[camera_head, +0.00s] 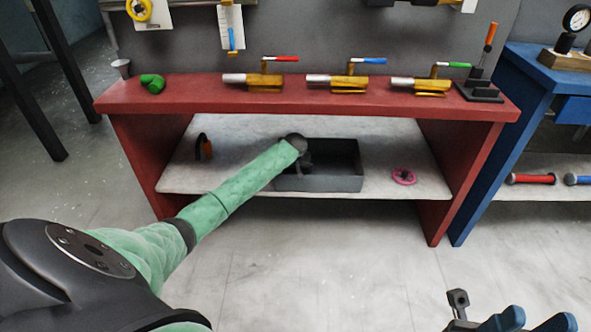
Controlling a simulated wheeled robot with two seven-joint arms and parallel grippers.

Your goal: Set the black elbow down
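My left arm in its green sleeve reaches to the red bench's lower shelf. My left gripper (304,164) is at the left end of a dark grey bin (318,183), over its inside. It is small and dark against the bin, so I cannot tell whether its fingers are open or shut. I cannot make out the black elbow for sure; a dark shape at the gripper may be the elbow or part of the gripper. My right gripper (536,320) is at the bottom right, its two blue fingertips apart with nothing visible between them, partly cut off by the frame.
On the red bench top (205,97) lie a green bent piece (152,83) and several brass pieces with coloured handles. The lower shelf (240,135) holds an orange and black item (203,147) and a pink ring (403,176). A blue bench (520,85) stands at right.

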